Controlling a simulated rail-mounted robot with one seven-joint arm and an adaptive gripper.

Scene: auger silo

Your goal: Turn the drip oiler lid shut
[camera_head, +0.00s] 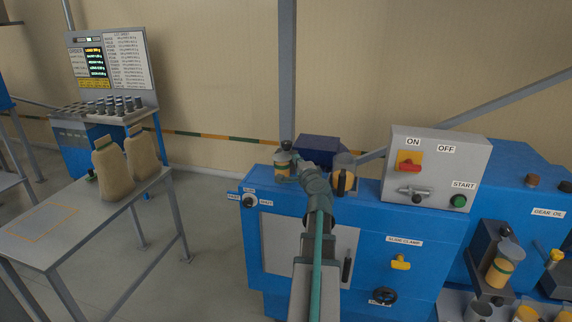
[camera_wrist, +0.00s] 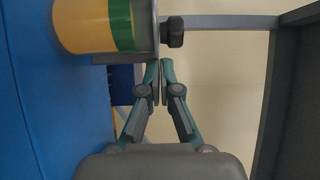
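The drip oiler (camera_head: 283,163) stands upright on the blue machine's top in the head view, left of my arm. It has an amber body with a green band, a grey lid and a dark knob on top. In the wrist view the oiler (camera_wrist: 88,25) lies sideways at the upper left, with its black lid knob (camera_wrist: 173,32) pointing right. My gripper (camera_wrist: 159,66) has its fingertips together, just short of the knob, with nothing visible between them. In the head view my gripper (camera_head: 301,161) is right beside the oiler; its fingertips are too small to read.
A dark blue box (camera_head: 318,149) stands behind my gripper. A second vessel (camera_head: 345,174) stands to the right of my arm. A grey control box (camera_head: 435,166) stands further right. A grey post (camera_head: 287,70) rises behind the oiler. A table with sacks (camera_head: 112,170) is at left.

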